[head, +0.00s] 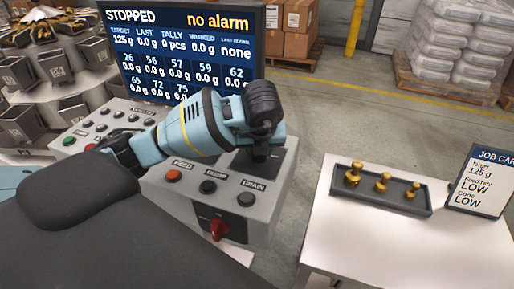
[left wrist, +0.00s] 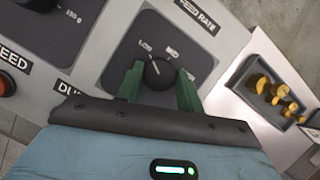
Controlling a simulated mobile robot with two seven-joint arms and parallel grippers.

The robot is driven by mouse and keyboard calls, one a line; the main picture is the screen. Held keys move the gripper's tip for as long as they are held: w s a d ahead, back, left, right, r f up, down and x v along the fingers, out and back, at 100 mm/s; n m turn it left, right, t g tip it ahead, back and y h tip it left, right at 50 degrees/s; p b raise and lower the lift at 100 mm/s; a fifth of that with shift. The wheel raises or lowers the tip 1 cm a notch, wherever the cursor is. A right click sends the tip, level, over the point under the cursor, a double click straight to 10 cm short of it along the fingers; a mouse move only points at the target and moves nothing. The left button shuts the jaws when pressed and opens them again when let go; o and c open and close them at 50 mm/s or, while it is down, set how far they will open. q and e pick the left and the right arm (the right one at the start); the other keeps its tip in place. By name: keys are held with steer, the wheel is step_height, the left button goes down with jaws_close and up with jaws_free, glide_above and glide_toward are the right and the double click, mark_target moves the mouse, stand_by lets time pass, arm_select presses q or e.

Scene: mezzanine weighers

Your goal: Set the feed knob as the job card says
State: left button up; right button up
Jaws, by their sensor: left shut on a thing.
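The feed rate knob (left wrist: 158,74) is a round black knob on a dark plate, labelled FEED RATE, with LOW and MID readable beside it. The third mark is hidden. Its pale pointer line appears to lean up-left, toward LOW. My left gripper (left wrist: 160,84) has its green fingers on both sides of the knob, shut on it. In the head view my left gripper (head: 262,152) reaches down over the panel's right end and hides the knob. The job card (head: 480,182) reads Target 125 g, Feed rate LOW, Cone LOW. My right gripper is not in view.
The screen (head: 180,50) reads STOPPED, no alarm. The console (head: 262,212) has several buttons and a red switch (head: 218,229) on its front. A tray (head: 380,203) of brass weights stands on the white table (head: 350,245) at right. Weigher buckets (head: 55,67) are at back left.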

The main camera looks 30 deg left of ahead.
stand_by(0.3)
arm_select(q)
steer(key=o, duration=1)
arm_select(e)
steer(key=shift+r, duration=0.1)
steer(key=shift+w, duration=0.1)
arm_select(q)
steer(key=p+v, duration=0.1)
steer(key=v, duration=0.7)
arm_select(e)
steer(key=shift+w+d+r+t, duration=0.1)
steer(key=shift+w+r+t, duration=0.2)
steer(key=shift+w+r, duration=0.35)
arm_select(q)
steer(key=shift+f, duration=0.15)
